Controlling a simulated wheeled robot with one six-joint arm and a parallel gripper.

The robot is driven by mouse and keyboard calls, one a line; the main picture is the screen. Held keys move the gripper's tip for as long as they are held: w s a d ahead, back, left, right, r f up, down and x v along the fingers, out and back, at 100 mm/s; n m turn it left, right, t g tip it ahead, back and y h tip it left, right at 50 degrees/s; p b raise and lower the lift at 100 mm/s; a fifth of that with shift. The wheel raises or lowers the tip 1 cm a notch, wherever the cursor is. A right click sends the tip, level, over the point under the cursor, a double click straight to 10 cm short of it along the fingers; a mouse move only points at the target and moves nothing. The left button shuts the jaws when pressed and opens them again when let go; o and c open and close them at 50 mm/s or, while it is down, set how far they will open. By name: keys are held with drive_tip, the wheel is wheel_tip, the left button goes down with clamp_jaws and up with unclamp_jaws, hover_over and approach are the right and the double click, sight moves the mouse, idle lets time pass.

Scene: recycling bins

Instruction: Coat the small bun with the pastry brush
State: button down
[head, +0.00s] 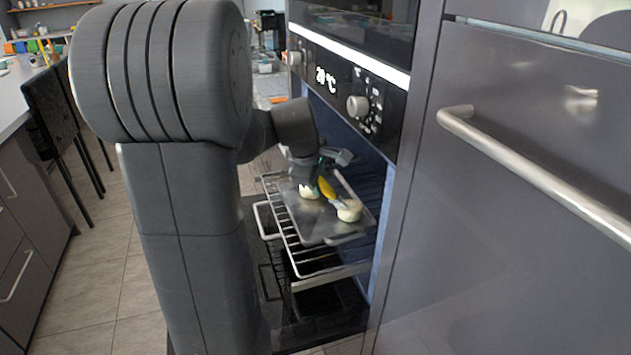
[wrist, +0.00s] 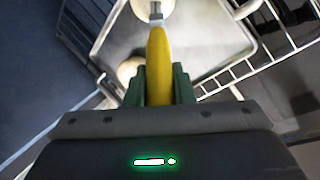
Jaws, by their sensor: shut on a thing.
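My gripper (head: 318,181) is shut on the yellow handle of the pastry brush (head: 327,188); the wrist view shows the handle (wrist: 158,62) between the green fingers (wrist: 158,88). The brush's metal end (wrist: 156,12) points away from the gripper. Two pale buns sit on a metal tray (head: 318,229). The right bun (head: 349,211) is at the brush's head end and looks larger in the head view. The left bun (head: 309,191) is beside the gripper and looks smaller. Whether the bristles touch the right bun cannot be told.
The tray rests on a pulled-out wire rack (head: 297,262) of the open oven. The oven's control panel (head: 340,92) is above, and a cabinet with a long bar handle (head: 540,178) stands at the right. Tiled floor (head: 110,280) lies open at the left.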

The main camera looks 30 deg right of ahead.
drive_tip(key=shift+r+p, duration=2.65)
drive_tip(key=shift+r, duration=0.35)
wheel_tip(320, 180, up, 3)
drive_tip(key=p, duration=0.3)
drive_tip(key=c, duration=1.9)
unclamp_jaws()
clamp_jaws()
drive_tip(key=shift+a, duration=0.15)
